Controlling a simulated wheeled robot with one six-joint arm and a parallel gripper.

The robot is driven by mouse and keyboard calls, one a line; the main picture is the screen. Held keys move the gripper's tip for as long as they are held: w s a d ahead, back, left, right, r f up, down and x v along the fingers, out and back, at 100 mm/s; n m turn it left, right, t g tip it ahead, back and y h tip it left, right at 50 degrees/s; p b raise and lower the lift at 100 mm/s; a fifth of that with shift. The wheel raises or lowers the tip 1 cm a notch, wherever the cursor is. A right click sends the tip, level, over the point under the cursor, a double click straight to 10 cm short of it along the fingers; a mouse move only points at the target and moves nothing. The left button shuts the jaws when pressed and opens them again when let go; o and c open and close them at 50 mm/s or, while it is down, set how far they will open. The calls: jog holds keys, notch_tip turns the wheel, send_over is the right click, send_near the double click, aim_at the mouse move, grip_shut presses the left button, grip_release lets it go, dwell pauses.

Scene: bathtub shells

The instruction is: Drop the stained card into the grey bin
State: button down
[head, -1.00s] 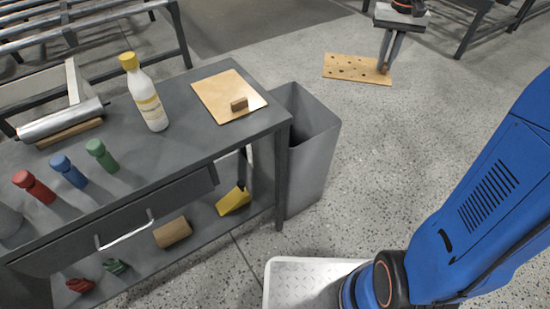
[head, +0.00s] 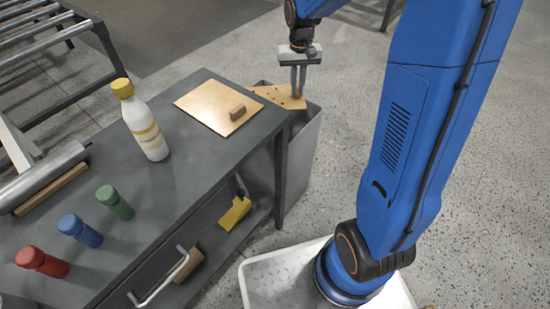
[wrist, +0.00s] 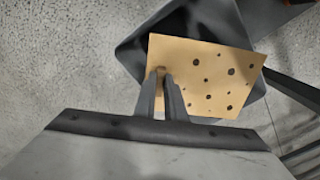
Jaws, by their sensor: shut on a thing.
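The stained card (head: 272,95) is tan with dark spots. My gripper (head: 298,93) is shut on its edge and points down. In the wrist view, the fingers (wrist: 161,75) pinch the card (wrist: 212,82) near its left side. The card is over the open top of the grey bin (head: 302,145), covering much of the opening. The bin's rim and inside also show around the card in the wrist view (wrist: 185,22). How far the card is above the rim is hard to tell. In the head view, the table's corner stands beside the bin.
The dark grey table (head: 185,165) holds a plain tan board (head: 205,108) with a small brown block (head: 238,112), a yellow-capped bottle (head: 145,125) and red, blue and green small bottles (head: 115,203). A yellow item (head: 235,213) lies on the lower shelf. Floor right of the bin is clear.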

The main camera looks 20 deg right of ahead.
jog(key=shift+f, duration=1.85)
jog(key=c, duration=1.7)
grip_release()
jog(key=shift+c, duration=0.2)
notch_tip(320, 180, up, 18)
jog(key=shift+f, duration=0.25)
